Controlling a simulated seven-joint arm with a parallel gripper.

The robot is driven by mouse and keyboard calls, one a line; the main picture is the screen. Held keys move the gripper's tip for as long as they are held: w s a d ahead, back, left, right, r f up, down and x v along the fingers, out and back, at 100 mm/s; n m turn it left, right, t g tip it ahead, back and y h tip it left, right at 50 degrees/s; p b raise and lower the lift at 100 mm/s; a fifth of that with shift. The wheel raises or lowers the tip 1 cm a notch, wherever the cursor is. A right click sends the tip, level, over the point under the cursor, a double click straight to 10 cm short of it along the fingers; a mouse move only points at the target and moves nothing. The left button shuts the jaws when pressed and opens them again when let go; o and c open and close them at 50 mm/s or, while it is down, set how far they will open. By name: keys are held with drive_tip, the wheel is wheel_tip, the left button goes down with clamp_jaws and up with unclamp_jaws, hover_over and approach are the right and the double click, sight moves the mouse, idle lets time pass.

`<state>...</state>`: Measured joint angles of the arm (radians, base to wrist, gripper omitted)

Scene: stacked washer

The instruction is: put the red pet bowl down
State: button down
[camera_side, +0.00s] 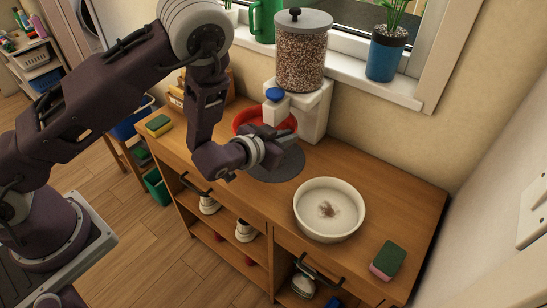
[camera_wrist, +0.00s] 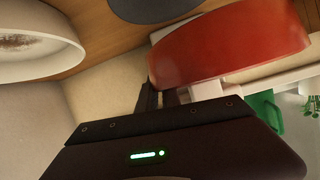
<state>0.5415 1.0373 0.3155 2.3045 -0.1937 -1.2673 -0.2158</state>
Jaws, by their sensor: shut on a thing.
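The red pet bowl (camera_side: 250,117) is at the dispenser, partly hidden behind my arm in the side view. In the wrist view the red bowl (camera_wrist: 230,45) fills the upper right, with its side wall against my fingers.
A dispenser with a clear jar of kibble (camera_side: 301,62) stands against the wall. A white bowl (camera_side: 329,212) with brown residue stands right of the mat. A green and pink sponge (camera_side: 388,261) lies at the right; another sponge (camera_side: 158,126) lies at the left. Counter around the white bowl is clear.

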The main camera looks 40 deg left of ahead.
drive_tip(key=shift+n+y, duration=0.6)
drive_tip(key=shift+y, duration=0.2)
drive_tip(key=f, duration=0.2)
drive_tip(key=w+d+f, duration=0.1)
drive_tip(key=f, duration=0.2)
drive_tip(key=w+f, duration=0.1)
drive_tip(key=f, duration=0.2)
drive_tip(key=shift+w+d+f, duration=0.15)
drive_tip(key=shift+w+d, duration=0.05)
drive_tip(key=shift+d, duration=0.2)
drive_tip(key=c, duration=1.5)
unclamp_jaws()
drive_tip(key=shift+f, duration=0.1)
drive_tip(key=shift+c, duration=0.2)
